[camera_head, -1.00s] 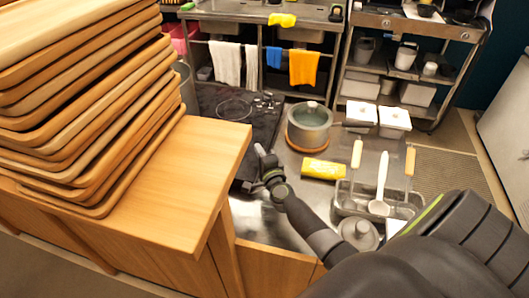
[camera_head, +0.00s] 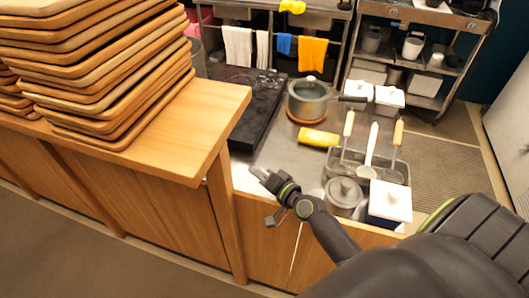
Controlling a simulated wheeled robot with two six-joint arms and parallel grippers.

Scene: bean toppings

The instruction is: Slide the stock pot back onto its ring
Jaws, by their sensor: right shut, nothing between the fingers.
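A grey pot with a glass lid (camera_head: 308,94) and a dark handle pointing right stands upright just right of the black hob (camera_head: 256,106). Below it an orange-brown round base (camera_head: 305,121) shows along the pot's front edge; the pot hides the rest. A faint ring marking (camera_head: 243,77) lies on the hob's far part, left of the pot, with nothing standing on it. My right gripper (camera_head: 263,176) is shut and empty, near the front edge of the steel counter, well in front of the pot and apart from it. My left gripper is not in view.
Wooden trays (camera_head: 105,70) are stacked on a wooden counter (camera_head: 190,120) at left. A yellow roll (camera_head: 318,138) lies in front of the pot. A utensil tray (camera_head: 400,174), a second grey lidded pot (camera_head: 344,193) and a white-lidded box (camera_head: 390,201) stand at right.

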